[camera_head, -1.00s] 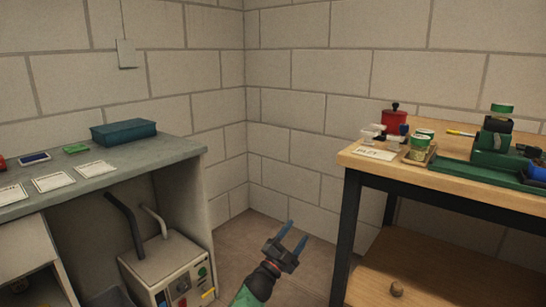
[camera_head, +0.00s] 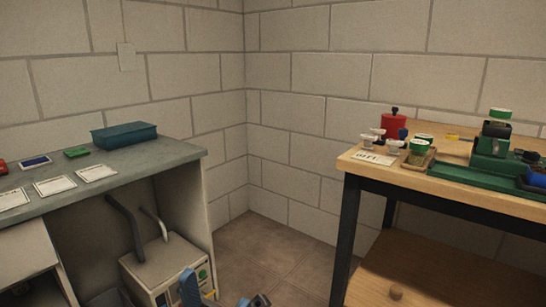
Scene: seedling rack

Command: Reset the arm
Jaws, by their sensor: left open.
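My left gripper (camera_head: 223,294) is at the bottom edge of the head view, left of centre. Only parts of its blue fingers show, spread well apart with nothing seen between them. The rest of it and its arm are cut off by the frame edge. It is low, in front of the floor gap and the grey machine, away from both table tops. My right gripper is not in view.
A grey bench (camera_head: 150,158) on the left bears a blue box (camera_head: 124,134) and cards. A white-grey machine (camera_head: 160,268) stands beneath it. A wooden table (camera_head: 450,193) on the right bears a red pot (camera_head: 393,125), small jars and a green tray. Bare floor (camera_head: 265,250) lies between.

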